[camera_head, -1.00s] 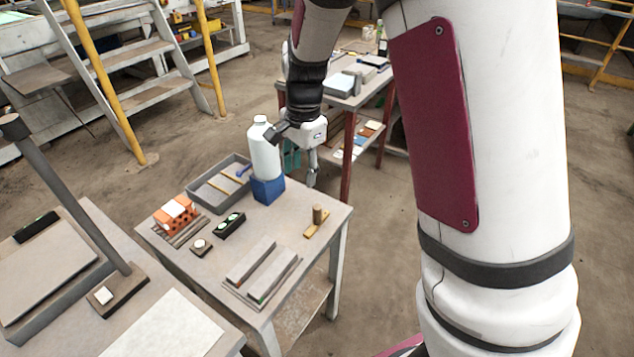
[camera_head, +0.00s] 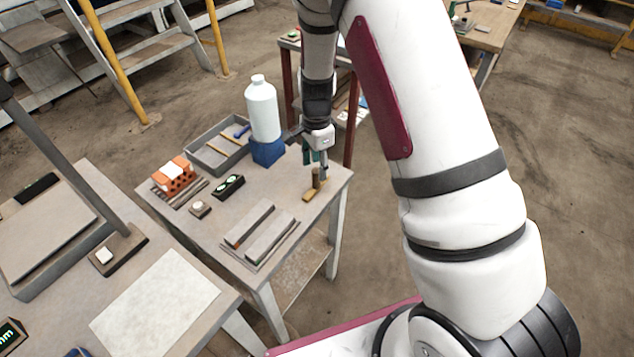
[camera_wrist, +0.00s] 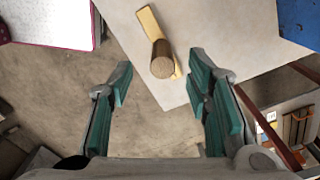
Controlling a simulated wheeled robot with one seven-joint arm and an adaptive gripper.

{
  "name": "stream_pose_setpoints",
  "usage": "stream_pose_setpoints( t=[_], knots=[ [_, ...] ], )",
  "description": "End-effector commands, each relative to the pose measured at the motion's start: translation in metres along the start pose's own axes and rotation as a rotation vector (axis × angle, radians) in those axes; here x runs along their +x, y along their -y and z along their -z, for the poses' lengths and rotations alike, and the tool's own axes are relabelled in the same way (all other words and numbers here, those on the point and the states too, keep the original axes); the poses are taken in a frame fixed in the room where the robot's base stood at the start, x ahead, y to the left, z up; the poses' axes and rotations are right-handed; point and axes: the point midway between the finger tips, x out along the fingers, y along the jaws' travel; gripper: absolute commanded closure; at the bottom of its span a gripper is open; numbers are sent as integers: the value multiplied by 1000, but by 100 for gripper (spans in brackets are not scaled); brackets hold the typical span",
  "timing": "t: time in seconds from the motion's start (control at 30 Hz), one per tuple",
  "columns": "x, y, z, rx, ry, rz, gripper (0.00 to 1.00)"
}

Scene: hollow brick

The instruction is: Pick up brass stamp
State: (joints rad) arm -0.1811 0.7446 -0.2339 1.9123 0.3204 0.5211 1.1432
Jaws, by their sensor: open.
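The brass stamp (camera_head: 314,186) is a flat brass-coloured bar with an upright brown round handle, near the right corner of the small grey table (camera_head: 225,262). In the wrist view the stamp (camera_wrist: 162,62) shows its handle top toward the camera, between and beyond the fingertips. My gripper (camera_head: 316,168) is open, just above and behind the stamp in the head view. In the wrist view my gripper (camera_wrist: 160,85) has its green-padded fingers spread wide with nothing between the pads.
A blue block (camera_head: 267,151) carrying a white bottle (camera_head: 262,108) stands close left of my gripper. A grey tray (camera_head: 218,165), an orange brick (camera_head: 173,178), a black level (camera_head: 229,187) and grey bars (camera_head: 249,224) lie farther left. The table's right edge is near the stamp.

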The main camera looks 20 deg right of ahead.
Motion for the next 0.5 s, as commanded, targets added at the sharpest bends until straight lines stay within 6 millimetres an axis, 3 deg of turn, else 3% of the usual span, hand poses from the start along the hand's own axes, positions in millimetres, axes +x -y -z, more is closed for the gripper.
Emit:
stream_pose_setpoints(
  t=[0.3, 0.5],
  knots=[
    [38, 1, 1, 0, 1, -3, 55],
    [51, 2, 2, 0, 0, 0, 55]
  ],
)
